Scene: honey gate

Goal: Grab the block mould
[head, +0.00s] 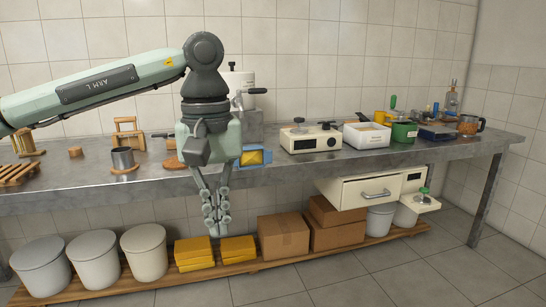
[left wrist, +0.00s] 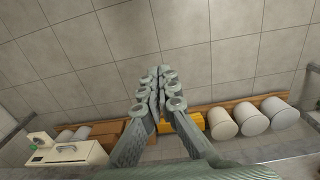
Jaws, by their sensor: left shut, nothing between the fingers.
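My left gripper (head: 217,222) hangs down in front of the bench's front edge, fingers together and empty. Its closed fingers also show in the left wrist view (left wrist: 159,95), with floor and the low shelf beyond them. A blue frame with a yellow filling (head: 254,157), which looks like the block mould, is on the bench just right of the gripper's body. The gripper body partly hides its left side. The fingertips are below and in front of it, not touching it. My right gripper is not in view.
The steel bench (head: 300,169) holds a metal cup (head: 123,159), a cream device (head: 311,138), a white tray (head: 367,136) and a green container (head: 404,133). A drawer (head: 366,191) hangs below it. Buckets (head: 145,252), yellow blocks (head: 194,252) and cartons (head: 284,237) stand on the low shelf.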

